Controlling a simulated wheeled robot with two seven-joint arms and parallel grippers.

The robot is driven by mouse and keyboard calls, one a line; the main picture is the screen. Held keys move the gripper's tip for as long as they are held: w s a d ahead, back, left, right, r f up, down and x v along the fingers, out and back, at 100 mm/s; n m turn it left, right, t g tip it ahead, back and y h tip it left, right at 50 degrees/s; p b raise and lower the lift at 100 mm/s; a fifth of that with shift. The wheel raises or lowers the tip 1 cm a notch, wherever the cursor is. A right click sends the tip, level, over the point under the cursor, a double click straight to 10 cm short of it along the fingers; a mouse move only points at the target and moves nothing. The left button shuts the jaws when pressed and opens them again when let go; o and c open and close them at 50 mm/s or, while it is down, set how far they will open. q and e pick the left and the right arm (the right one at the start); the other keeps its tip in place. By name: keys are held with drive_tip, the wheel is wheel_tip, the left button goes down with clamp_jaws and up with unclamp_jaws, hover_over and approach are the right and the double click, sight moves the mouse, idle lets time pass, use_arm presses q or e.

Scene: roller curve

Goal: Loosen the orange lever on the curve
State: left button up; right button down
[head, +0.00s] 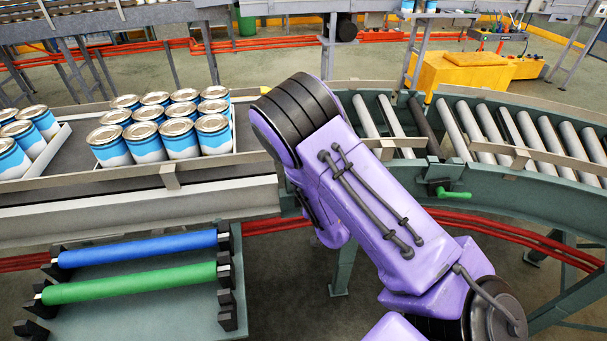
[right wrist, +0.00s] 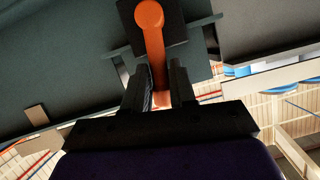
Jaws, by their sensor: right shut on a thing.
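The orange lever (right wrist: 155,45) hangs from a dark block on the green side rail of the curve (right wrist: 60,70) in the right wrist view. My right gripper (right wrist: 159,78) has its two dark fingers on either side of the lever's lower arm and is shut on it. In the head view my purple right arm covers the lever and the gripper. My left gripper is not in view.
A green lever (head: 455,193) sits on the curve's side rail, right of my arm. Blue-and-white cans (head: 165,140) stand in a tray on the left conveyor. Blue (head: 137,248) and green rollers (head: 130,284) lie on a rack below.

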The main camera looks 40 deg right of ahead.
drive_tip(key=shift+f, duration=0.1)
idle(0.3)
drive_tip(key=c, duration=1)
unclamp_jaws()
drive_tip(key=p+v, duration=0.4)
drive_tip(key=v, duration=0.6)
drive_tip(key=shift+s, duration=0.3)
drive_tip(key=shift+a, duration=0.1)
